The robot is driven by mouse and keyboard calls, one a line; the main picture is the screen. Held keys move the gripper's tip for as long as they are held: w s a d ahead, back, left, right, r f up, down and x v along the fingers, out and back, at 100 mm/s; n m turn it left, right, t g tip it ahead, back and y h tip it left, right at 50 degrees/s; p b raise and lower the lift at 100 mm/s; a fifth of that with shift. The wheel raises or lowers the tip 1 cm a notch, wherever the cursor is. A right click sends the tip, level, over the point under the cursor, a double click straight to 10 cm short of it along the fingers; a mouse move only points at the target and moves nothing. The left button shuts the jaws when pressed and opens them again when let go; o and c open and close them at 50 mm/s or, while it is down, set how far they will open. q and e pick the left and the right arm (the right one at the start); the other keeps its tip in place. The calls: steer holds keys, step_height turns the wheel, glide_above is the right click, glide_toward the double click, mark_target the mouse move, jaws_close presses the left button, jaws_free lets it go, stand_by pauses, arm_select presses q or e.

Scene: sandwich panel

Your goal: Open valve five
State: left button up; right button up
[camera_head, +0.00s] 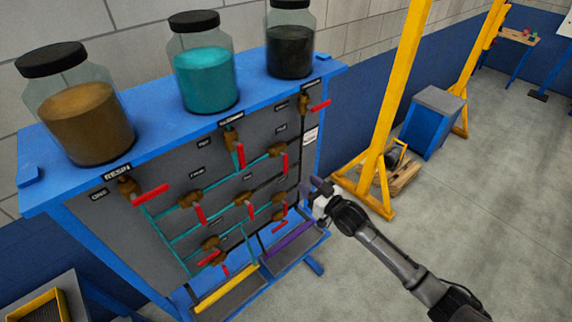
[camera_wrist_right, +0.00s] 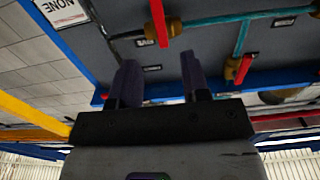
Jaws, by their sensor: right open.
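A grey panel in a blue frame (camera_head: 150,158) carries several brown valves with red handles. The one marked ONE (camera_head: 150,193) is at the upper left. The other labels are too small to read surely, so I cannot tell which valve is five. My right gripper (camera_head: 322,188) is open and empty beside the panel's right edge, apart from the valves. In the right wrist view, its two dark fingers (camera_wrist_right: 160,80) are spread below the panel, with a red handle (camera_wrist_right: 158,22) and another red handle (camera_wrist_right: 243,68) beyond them. My left gripper is not in view.
Jars of brown (camera_head: 88,122), teal (camera_head: 206,78) and black (camera_head: 290,50) material stand on top of the frame. A yellow bar (camera_head: 225,288) and a purple bar (camera_head: 288,240) lie below the panel. A yellow post (camera_head: 400,90) stands to the right. Open floor lies at the right.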

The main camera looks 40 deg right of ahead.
mark_target(287, 166)
steer(key=w+p, duration=0.1)
steer(key=w, duration=1)
steer(key=shift+w+a, duration=0.1)
steer(key=shift+w, duration=0.15)
jaws_close()
